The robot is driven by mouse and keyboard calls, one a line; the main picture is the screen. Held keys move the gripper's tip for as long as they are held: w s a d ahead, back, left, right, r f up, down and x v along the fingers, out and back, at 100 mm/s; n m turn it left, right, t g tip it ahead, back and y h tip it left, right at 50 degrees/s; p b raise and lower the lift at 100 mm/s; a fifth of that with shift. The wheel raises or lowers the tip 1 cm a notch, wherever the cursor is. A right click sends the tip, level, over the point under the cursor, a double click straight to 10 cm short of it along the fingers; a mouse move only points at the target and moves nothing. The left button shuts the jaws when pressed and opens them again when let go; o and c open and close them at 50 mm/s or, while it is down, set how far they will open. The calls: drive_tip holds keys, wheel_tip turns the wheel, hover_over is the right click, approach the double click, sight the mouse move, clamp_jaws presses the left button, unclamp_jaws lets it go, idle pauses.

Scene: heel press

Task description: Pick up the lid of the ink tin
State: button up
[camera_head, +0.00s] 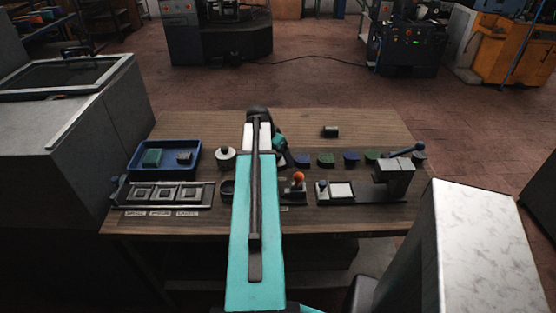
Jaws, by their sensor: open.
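A pale round tin (225,159) with a dark knob on top stands on the wooden table, just right of the blue tray; it looks like the ink tin with its lid on. My teal arm reaches forward over the middle of the table. Its dark end, my gripper (286,157), shows only in part behind the arm, to the right of the tin and apart from it. The fingertips are mostly hidden. I see nothing held in it.
A blue tray (133,164) holds small blocks at the left. A dark ring-like cup (227,189) stands in front of the tin. Several dark pieces, an orange-knobbed lever (298,178) and a grey press (394,177) stand to the right. The table's back right is mostly clear.

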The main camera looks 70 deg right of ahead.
idle(0.6)
drive_tip(key=c, duration=0.8)
drive_tip(key=shift+c, duration=0.2)
drive_tip(key=shift+r, duration=0.1)
